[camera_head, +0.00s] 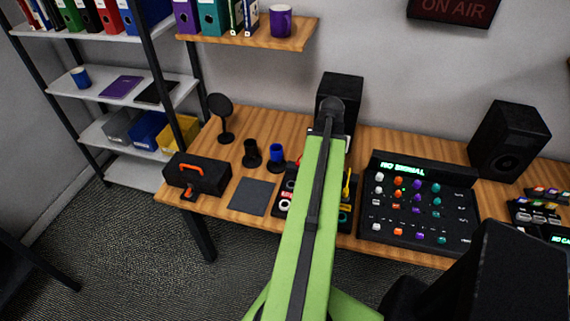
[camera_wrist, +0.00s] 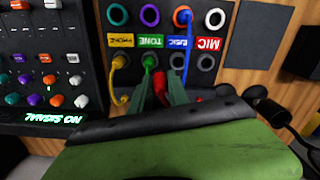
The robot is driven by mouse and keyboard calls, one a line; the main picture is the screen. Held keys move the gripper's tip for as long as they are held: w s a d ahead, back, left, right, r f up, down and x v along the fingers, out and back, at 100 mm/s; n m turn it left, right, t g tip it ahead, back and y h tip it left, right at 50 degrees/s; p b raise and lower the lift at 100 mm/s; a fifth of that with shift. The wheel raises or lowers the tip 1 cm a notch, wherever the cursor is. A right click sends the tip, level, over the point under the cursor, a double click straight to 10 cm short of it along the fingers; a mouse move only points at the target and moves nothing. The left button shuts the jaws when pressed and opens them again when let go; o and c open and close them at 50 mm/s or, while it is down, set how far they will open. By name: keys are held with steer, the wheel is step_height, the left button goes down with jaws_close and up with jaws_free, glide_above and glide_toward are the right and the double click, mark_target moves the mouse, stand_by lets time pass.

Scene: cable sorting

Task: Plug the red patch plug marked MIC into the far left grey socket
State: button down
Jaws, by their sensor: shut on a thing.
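In the wrist view my gripper (camera_wrist: 166,88) is shut on the red plug (camera_wrist: 159,86), which is mostly hidden between the fingers. Its red cable (camera_wrist: 194,92) shows just right of them. The fingers point at the patch panel (camera_wrist: 232,52), below its lower socket row; I cannot tell whether the plug touches it. The labels read upside down, with the red MIC label (camera_wrist: 209,44) at the right end. A pale-ringed socket (camera_wrist: 215,18) and a grey-ringed socket (camera_wrist: 207,62) at that end are empty. In the head view my arm hides the gripper and plug.
A yellow plug (camera_wrist: 120,62), a green plug (camera_wrist: 150,62) and a blue plug (camera_wrist: 183,15) sit in panel sockets. A mixer (camera_head: 415,210) stands right of the panel.

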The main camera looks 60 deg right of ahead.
steer(key=shift+w+a+f+b, duration=0.55)
steer(key=shift+w+f+b, duration=0.85)
steer(key=shift+w, duration=0.45)
steer(key=shift+w+a+f+b, duration=0.55)
steer(key=shift+w+f+b, duration=0.85)
steer(key=shift+w, duration=0.45)
steer(key=shift+w+a+f+b, duration=0.55)
steer(key=shift+w+f+b, duration=0.85)
steer(key=shift+w, duration=0.45)
steer(key=shift+f+b, duration=0.45)
steer(key=shift+f, duration=0.05)
steer(key=shift+f+b, duration=0.35)
steer(key=shift+f+b, duration=0.3)
steer(key=c, duration=0.7)
jaws_free()
